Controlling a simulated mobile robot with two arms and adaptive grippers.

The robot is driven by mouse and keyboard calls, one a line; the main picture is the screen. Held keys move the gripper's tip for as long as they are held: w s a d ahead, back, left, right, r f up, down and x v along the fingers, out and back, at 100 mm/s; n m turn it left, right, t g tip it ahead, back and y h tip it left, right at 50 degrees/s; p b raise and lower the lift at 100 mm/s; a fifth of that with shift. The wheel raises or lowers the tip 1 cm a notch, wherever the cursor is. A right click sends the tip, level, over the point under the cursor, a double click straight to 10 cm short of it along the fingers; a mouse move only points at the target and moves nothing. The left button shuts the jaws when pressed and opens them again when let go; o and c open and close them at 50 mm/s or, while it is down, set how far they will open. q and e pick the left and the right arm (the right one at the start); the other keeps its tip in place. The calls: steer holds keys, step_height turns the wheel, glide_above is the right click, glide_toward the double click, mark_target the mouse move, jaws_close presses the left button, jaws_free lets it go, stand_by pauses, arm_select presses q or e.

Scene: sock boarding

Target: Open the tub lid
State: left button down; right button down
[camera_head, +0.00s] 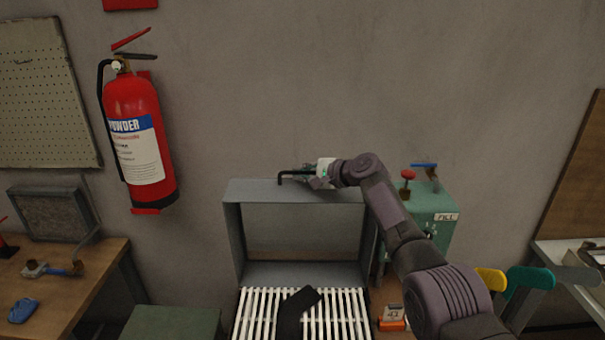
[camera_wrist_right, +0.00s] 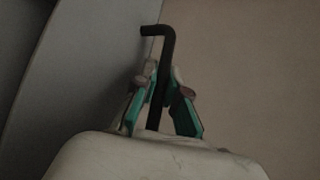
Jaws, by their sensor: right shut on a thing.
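My right gripper (camera_head: 312,176) is shut on a black L-shaped bar (camera_head: 285,177), at the top edge of an upright grey frame (camera_head: 232,232). In the right wrist view the gripper (camera_wrist_right: 162,95) has its teal-edged fingers on either side of the bar (camera_wrist_right: 167,45). The bar's bent end points toward a grey panel (camera_wrist_right: 75,60); I cannot tell whether it is fixed to it. No part is clearly marked as the tub lid. A green flat-topped box (camera_head: 172,324) shows at the lower left, partly cut off. My left gripper is not in view.
White slats (camera_head: 345,315) with a dark sock-shaped piece (camera_head: 295,312) lie below the frame. A green tank (camera_head: 435,208) with a red knob (camera_head: 407,175) stands right, partly behind my arm. A fire extinguisher (camera_head: 135,125) hangs on the wall at left.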

steer(key=shift+a+f, duration=0.1)
steer(key=shift+f, duration=0.05)
steer(key=c, duration=1.2)
jaws_free()
steer(key=shift+s+d+r, duration=0.2)
steer(key=shift+s+d, duration=0.05)
steer(key=shift+d, duration=0.2)
step_height(320, 180, up, 4)
glide_above(336, 202)
steer(key=shift+f, duration=0.15)
